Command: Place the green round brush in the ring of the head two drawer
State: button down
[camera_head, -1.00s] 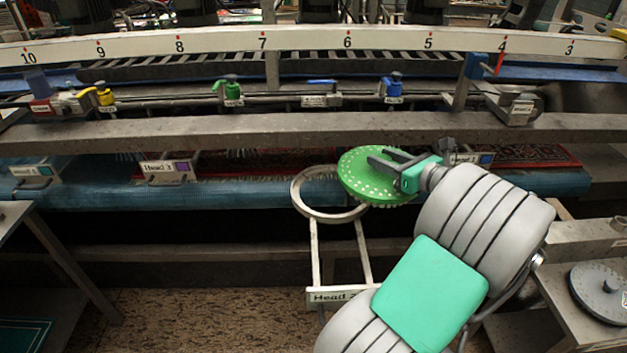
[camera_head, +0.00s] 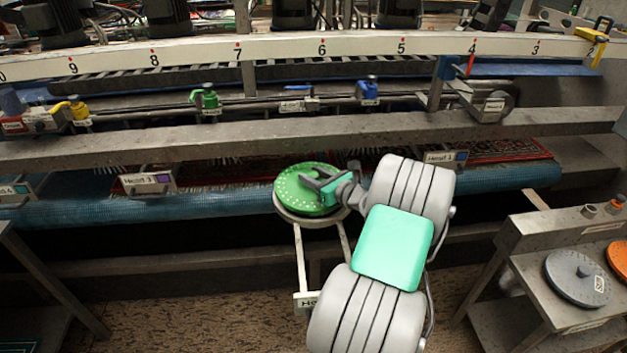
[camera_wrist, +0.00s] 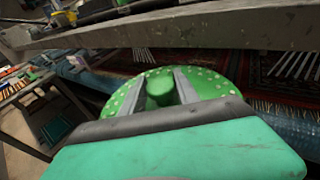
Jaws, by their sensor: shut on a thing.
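The green round brush (camera_head: 304,189) is a flat disc with pale dots around its face. My gripper (camera_head: 318,186) is shut on the knob at its centre. The brush is over the ring (camera_head: 312,219) of the head two drawer (camera_head: 304,299), covering most of it, with the ring's rim showing below. I cannot tell whether the brush rests in the ring or hangs just above it. The wrist view shows the green knob (camera_wrist: 159,87) between my two fingers, with the disc behind them. My arm hides part of the drawer and its label.
A grey round brush (camera_head: 578,277) and an orange one (camera_head: 619,255) lie on the side table at right. The Head 3 drawer (camera_head: 148,182) is at left. A metal beam (camera_head: 200,142) runs across behind the brush.

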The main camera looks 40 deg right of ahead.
jog(key=shift+d+f, duration=0.1)
jog(key=shift+f, duration=0.9)
jog(key=shift+f, duration=0.2)
jog(key=c, duration=0.9)
grip_release()
jog(key=shift+s, duration=0.1)
